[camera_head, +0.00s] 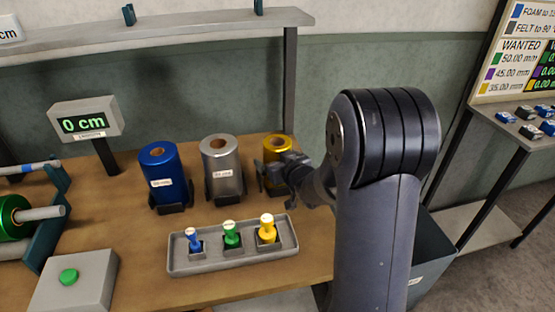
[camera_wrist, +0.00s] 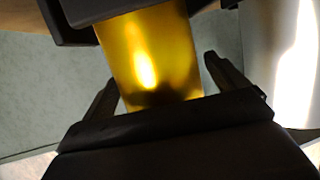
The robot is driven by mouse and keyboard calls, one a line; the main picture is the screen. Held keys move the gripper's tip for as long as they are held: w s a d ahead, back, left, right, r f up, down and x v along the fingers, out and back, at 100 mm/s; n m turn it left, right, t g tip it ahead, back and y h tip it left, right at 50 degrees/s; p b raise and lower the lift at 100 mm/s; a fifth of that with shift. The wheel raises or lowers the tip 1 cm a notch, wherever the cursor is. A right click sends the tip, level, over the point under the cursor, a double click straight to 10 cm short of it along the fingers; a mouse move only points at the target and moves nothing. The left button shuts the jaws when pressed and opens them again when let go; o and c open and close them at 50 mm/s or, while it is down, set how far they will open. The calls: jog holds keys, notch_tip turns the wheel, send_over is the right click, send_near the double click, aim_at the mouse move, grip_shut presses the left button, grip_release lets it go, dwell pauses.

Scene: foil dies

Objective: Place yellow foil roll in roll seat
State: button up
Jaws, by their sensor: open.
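The yellow foil roll (camera_head: 278,146) stands upright at the back right of the wooden table, partly hidden by my gripper (camera_head: 274,172). In the wrist view the shiny yellow roll (camera_wrist: 150,58) lies between the two fingers of my gripper (camera_wrist: 160,72). The fingers are open, with a gap visible on each side of the roll. A green roll (camera_head: 12,220) sits on a grey spindle at the left edge, in a dark teal frame (camera_head: 48,225). I cannot tell for sure which part is the roll seat.
A blue roll (camera_head: 158,168) and a silver roll (camera_head: 221,162) stand in black holders left of the yellow one. A grey tray (camera_head: 215,266) with blue, green and yellow pieces lies in front. A display (camera_head: 85,122) reads 0 cm. A green-button box (camera_head: 78,280) is front left.

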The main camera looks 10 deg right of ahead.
jog(key=shift+r, duration=0.15)
jog(key=v, duration=1.2)
jog(key=shift+w, duration=0.1)
jog(key=x, duration=1.2)
jog(key=shift+f, duration=0.2)
jog(key=shift+r, duration=1.25)
